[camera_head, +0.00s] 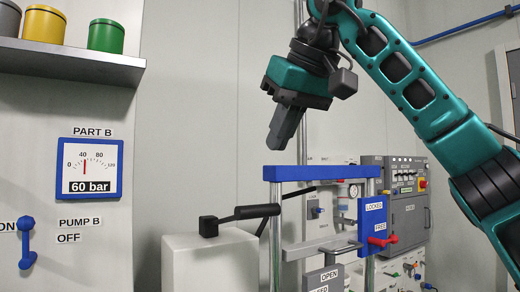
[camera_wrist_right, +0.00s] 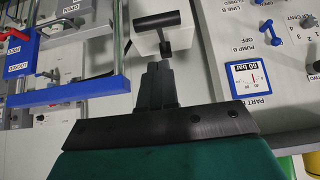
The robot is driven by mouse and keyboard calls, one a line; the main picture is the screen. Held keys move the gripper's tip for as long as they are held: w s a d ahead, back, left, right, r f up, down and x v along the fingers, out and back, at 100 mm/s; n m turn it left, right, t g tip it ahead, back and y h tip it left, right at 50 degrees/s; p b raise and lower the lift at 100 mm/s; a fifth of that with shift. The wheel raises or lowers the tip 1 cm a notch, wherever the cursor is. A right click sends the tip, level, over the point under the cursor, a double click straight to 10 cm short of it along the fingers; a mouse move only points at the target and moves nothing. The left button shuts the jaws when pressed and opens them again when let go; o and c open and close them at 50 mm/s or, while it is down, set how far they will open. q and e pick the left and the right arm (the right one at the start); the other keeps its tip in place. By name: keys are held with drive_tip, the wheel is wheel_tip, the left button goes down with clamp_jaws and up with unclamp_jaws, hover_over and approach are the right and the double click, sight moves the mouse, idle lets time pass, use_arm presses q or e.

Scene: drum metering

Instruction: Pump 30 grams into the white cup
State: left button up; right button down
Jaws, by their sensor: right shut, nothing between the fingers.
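My right gripper (camera_head: 276,142) is shut and empty, hanging with its fingers pointing down in the head view. It is above and to the right of a black lever handle (camera_head: 250,212) that sticks out over a pale block (camera_head: 205,262). In the right wrist view the shut fingertips (camera_wrist_right: 157,72) point toward the same black handle (camera_wrist_right: 157,20) and the pale block (camera_wrist_right: 148,44), apart from the handle. A gauge marked PART B (camera_head: 90,170) reads 60 bar; it also shows in the wrist view (camera_wrist_right: 248,79). I see no white cup. My left gripper is not in view.
A blue-topped frame (camera_head: 300,173) stands close below the right gripper, with a LOCKED/FREE plate and red handle (camera_head: 382,241). A blue PUMP B lever (camera_head: 27,243) is at left, pointing down to OFF. Grey, yellow and green cups stand on a shelf (camera_head: 70,62).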

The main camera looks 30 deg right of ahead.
drive_tip(key=r, duration=0.1)
drive_tip(key=r+p, duration=0.1)
drive_tip(key=r, duration=0.2)
drive_tip(key=shift+w+a+g+p, duration=0.2)
drive_tip(key=shift+w+g+p, duration=0.15)
drive_tip(key=shift+g, duration=0.05)
drive_tip(key=shift+f, duration=0.1)
hover_over(260, 210)
drive_tip(key=f, duration=0.8)
drive_tip(key=shift+w+f, duration=0.2)
drive_tip(key=shift+w, duration=0.15)
drive_tip(key=f, duration=0.2)
drive_tip(key=shift+s+f, duration=0.25)
drive_tip(key=shift+f, duration=0.15)
drive_tip(key=shift+s+f, duration=0.1)
drive_tip(key=shift+f, duration=0.4)
